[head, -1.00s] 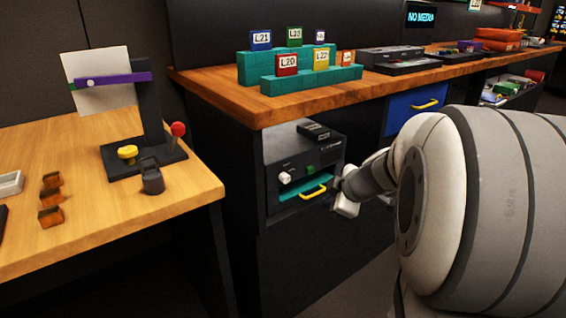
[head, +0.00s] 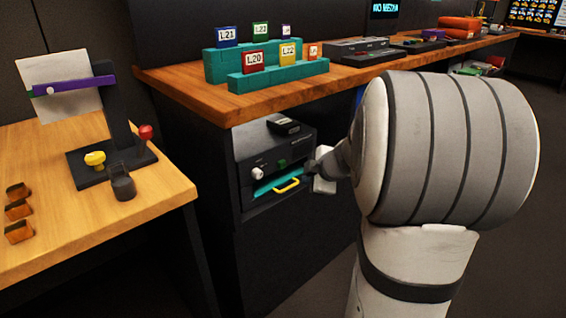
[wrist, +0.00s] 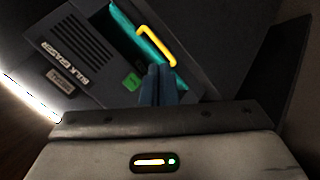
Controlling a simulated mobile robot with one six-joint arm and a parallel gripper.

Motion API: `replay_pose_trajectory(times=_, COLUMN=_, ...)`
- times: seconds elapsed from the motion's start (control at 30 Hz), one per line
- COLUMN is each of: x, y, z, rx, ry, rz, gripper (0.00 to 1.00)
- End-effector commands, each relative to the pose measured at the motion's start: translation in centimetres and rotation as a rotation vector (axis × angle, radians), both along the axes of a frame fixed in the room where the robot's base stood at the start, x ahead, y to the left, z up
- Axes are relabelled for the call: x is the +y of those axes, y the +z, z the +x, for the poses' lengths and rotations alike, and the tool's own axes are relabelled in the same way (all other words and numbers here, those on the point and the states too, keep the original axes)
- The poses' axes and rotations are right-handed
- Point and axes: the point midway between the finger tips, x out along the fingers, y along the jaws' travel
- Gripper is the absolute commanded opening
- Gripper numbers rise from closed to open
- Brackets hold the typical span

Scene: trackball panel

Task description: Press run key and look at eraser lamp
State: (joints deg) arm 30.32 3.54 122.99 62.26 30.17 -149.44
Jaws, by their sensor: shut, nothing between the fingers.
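The bulk eraser (head: 300,146) is a dark box below the wooden counter, with a white knob (head: 258,173) on its front. A small green key (head: 282,163) is on the front; it also shows in the wrist view (wrist: 131,82). I cannot read its lettering, so I cannot tell if it is the run key. The teal drawer (head: 264,187) has a yellow handle (head: 287,185). My gripper (head: 309,167) is shut and empty close to the eraser's front right. In the wrist view its fingertips (wrist: 160,70) overlap the drawer area, right of the green key. I cannot make out a lamp.
The wooden counter (head: 185,92) overhangs the eraser, with teal steps (head: 285,78) holding labelled blocks. A light wood table (head: 80,215) at left carries a stand with a red knob (head: 146,132). Dark floor lies between.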

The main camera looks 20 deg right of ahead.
Motion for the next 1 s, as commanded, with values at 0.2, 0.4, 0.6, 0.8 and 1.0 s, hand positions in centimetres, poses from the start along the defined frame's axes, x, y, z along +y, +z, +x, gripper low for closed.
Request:
replay_pose_trajectory(times=0.2, x=1.2, y=0.4, z=3.0, rx=0.003, ry=0.003, rz=0.001, gripper=0.00)
replay_pose_trajectory(times=0.4, x=1.8, y=-0.1, z=4.9, rx=0.000, ry=0.003, rz=-0.001, gripper=0.00)
replay_pose_trajectory(times=0.6, x=2.0, y=0.0, z=5.6, rx=0.000, ry=-0.001, rz=-0.001, gripper=0.00)
replay_pose_trajectory(times=0.8, x=2.0, y=0.0, z=5.6, rx=0.000, ry=-0.001, rz=-0.001, gripper=0.00)
replay_pose_trajectory(times=1.0, x=2.0, y=0.0, z=5.6, rx=0.000, ry=-0.001, rz=-0.001, gripper=0.00)
